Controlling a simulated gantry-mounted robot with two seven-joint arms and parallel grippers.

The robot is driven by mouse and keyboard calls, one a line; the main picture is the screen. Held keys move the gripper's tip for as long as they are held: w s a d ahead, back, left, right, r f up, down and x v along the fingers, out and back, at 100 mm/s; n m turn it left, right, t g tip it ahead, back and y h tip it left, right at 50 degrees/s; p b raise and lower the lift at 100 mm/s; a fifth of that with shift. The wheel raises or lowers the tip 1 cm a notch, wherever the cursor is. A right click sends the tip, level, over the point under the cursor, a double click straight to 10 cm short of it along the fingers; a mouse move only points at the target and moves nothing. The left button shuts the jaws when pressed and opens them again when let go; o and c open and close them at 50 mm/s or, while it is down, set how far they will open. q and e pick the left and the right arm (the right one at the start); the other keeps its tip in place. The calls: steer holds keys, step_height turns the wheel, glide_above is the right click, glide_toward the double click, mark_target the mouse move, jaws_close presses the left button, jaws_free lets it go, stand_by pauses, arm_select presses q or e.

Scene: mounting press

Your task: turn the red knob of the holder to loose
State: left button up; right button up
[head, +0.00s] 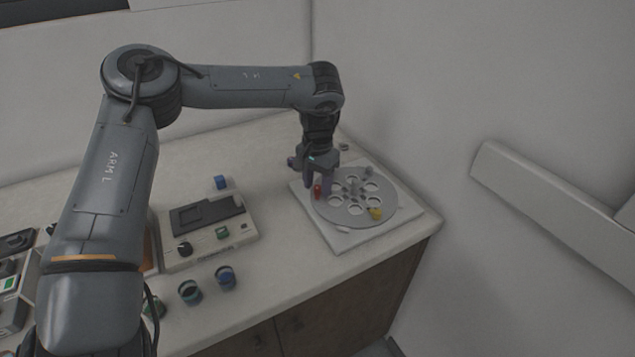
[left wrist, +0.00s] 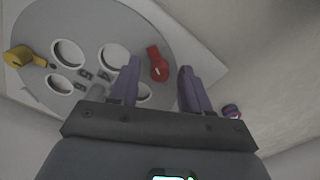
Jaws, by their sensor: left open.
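The holder (head: 383,217) is a round grey disc with several round holes, on a pale square base at the right end of the counter. Its red knob (head: 318,191) sits at the left edge of the disc. In the left wrist view the red knob (left wrist: 158,65) lies between the two finger lines, a little beyond the tips. My left gripper (head: 318,187) is open above the knob, with purple fingers pointing down. It also shows in the left wrist view (left wrist: 160,72), apart from the knob as far as I can tell. My right gripper is not in view.
A wall is close behind. The counter between device and holder is free.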

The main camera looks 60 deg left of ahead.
mark_target(318, 187)
arm_select(q)
step_height(318, 187, up, 11)
steer(key=p, duration=0.3)
steer(key=shift+p, duration=0.3)
steer(key=shift+f, duration=0.1)
stand_by(0.3)
